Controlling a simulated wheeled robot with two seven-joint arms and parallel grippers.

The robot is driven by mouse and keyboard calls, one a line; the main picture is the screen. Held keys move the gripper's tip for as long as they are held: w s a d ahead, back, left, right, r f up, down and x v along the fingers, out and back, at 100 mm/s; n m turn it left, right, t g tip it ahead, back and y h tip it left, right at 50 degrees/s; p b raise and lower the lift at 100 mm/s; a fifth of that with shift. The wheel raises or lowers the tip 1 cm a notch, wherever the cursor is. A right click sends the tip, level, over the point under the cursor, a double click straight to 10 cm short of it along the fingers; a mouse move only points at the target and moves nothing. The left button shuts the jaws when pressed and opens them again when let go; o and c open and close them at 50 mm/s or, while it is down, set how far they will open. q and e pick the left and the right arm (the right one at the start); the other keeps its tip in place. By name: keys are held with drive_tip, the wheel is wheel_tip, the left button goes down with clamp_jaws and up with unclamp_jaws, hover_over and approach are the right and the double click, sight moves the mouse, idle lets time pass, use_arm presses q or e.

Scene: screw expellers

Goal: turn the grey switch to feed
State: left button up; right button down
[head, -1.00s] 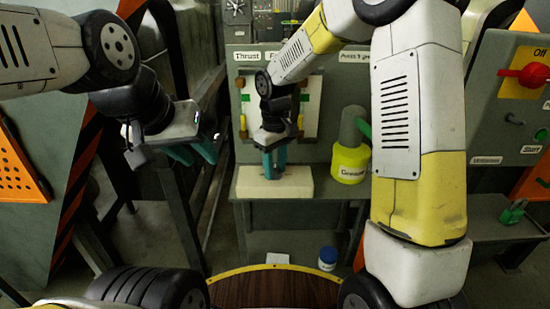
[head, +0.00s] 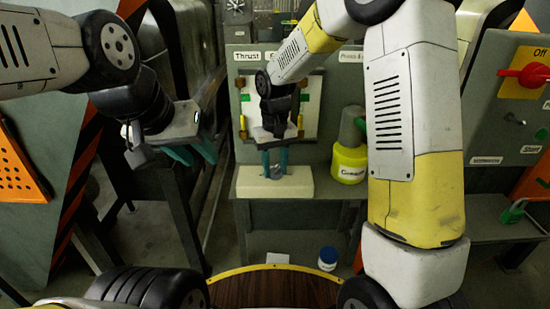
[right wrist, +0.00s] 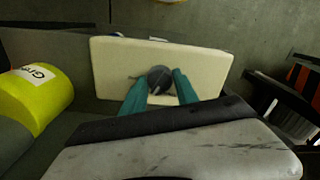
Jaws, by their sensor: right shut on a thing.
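The grey switch (head: 277,172) is a small round grey piece at the cream block (head: 262,189) in the middle of the head view. In the right wrist view, the grey switch (right wrist: 160,77) sits between the two teal fingers. My right gripper (head: 275,168) points down and is shut on it. No marking such as "feed" can be read near the switch. My left gripper (head: 191,157) hangs at the left, away from the block, with its teal fingers apart and empty.
A yellow container (head: 349,163) stands right of the block. Behind is a panel with a "Thrust" label (head: 247,56); my right arm hides part of it. A red switch (head: 534,74) marked "Off" is at far right. A blue-lidded jar (head: 328,257) stands low.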

sight(275, 168)
drive_tip(key=shift+w, duration=0.1)
drive_tip(key=c, duration=0.9)
unclamp_jaws()
drive_tip(key=shift+c, duration=0.2)
drive_tip(key=shift+r, duration=0.1)
wheel_tip(275, 168, up, 8)
drive_tip(key=shift+f, duration=0.25)
drive_tip(key=shift+r, duration=0.1)
